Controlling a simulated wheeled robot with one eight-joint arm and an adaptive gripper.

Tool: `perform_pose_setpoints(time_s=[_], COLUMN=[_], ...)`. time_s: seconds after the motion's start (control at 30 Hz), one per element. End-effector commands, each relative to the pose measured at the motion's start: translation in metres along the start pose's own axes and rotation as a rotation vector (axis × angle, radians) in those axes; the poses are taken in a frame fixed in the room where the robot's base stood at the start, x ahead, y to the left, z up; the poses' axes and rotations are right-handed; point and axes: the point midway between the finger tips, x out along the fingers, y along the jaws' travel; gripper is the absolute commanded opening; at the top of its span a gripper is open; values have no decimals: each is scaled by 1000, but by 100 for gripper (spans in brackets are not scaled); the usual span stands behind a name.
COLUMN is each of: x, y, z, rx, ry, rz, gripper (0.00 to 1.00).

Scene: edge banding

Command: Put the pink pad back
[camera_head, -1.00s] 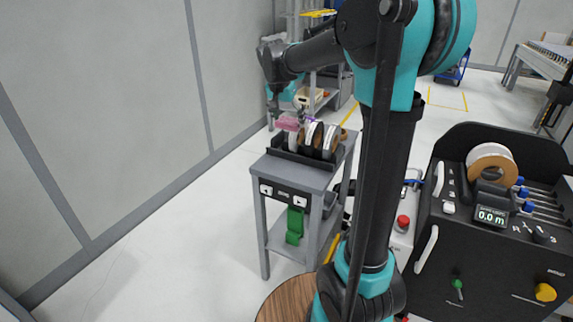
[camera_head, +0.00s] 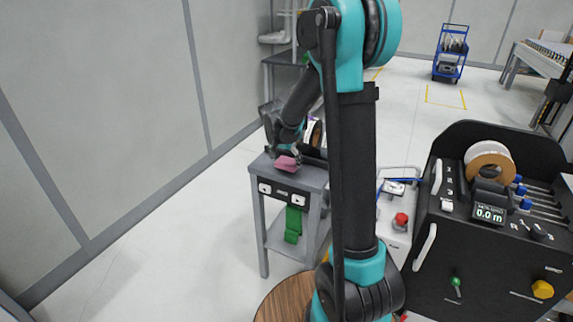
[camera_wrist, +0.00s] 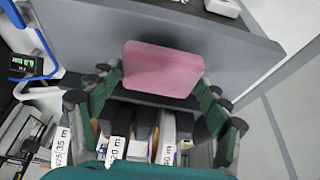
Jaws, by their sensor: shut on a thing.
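The pink pad (camera_head: 286,163) is held in my gripper (camera_head: 284,152) above the front part of the grey stand's top (camera_head: 314,176). In the wrist view the flat pink pad (camera_wrist: 162,69) lies between the two green-sided fingers of my gripper (camera_wrist: 160,84), with the stand's grey top (camera_wrist: 90,30) beyond it. I cannot tell whether the pad touches the stand. My arm hides part of the stand in the head view.
Labelled rolls (camera_wrist: 166,135) sit in a dark rack on the stand, close to my gripper. A black machine (camera_head: 490,215) with a tape roll stands at right. Open floor lies at left.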

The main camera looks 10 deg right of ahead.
Motion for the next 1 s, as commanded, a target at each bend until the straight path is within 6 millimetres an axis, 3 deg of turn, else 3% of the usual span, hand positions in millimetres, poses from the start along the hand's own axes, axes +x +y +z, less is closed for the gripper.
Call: perform_pose_setpoints(time_s=[0.13, 0.5, 0.53, 0.67, 0.7, 1.0], x=[15, 18, 18, 18, 18, 18], y=[0, 0, 0, 0, 0, 0], z=[6, 7, 8, 7, 7, 7], rx=[0, 0, 0, 0, 0, 0], ry=[0, 0, 0, 0, 0, 0], rz=[0, 0, 0, 0, 0, 0], gripper=[45, 45, 78, 94, 97, 97])
